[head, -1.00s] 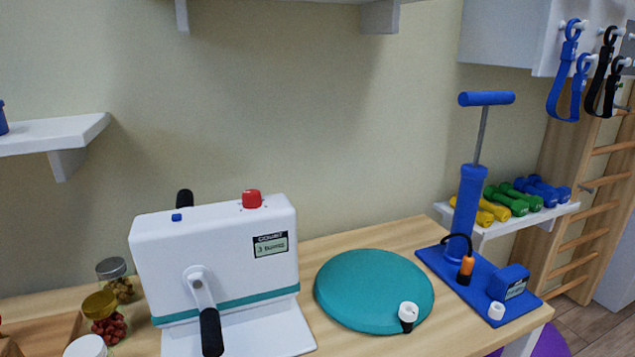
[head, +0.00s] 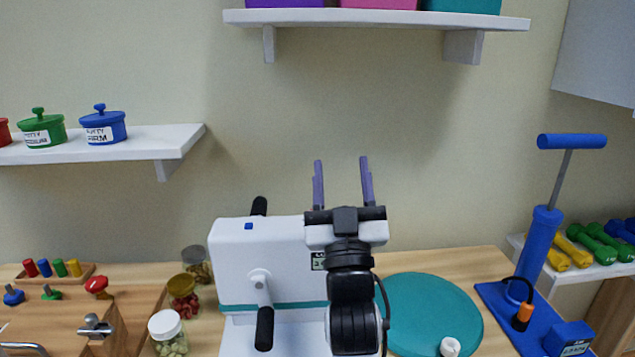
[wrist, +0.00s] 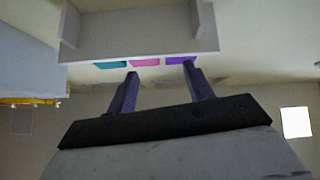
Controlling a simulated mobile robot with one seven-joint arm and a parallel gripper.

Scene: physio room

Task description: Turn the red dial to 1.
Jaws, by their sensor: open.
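The white machine (head: 235,265) stands on the wooden table. The red dial on its top, seen a second ago, is hidden behind my gripper and wrist in the head view. My gripper (head: 341,160) is in front of the machine, its fingers pointing up above the machine's top, spread apart and empty. In the wrist view my gripper (wrist: 160,70) is open, with nothing between the fingers. The dial does not show in the wrist view. The numbers around the dial cannot be read.
A black crank handle (head: 264,328) sticks out at the machine's front. Jars (head: 183,297) stand to its left, a teal disc (head: 425,305) and a blue pump (head: 540,255) to its right. A white shelf (head: 375,18) with coloured boxes hangs above.

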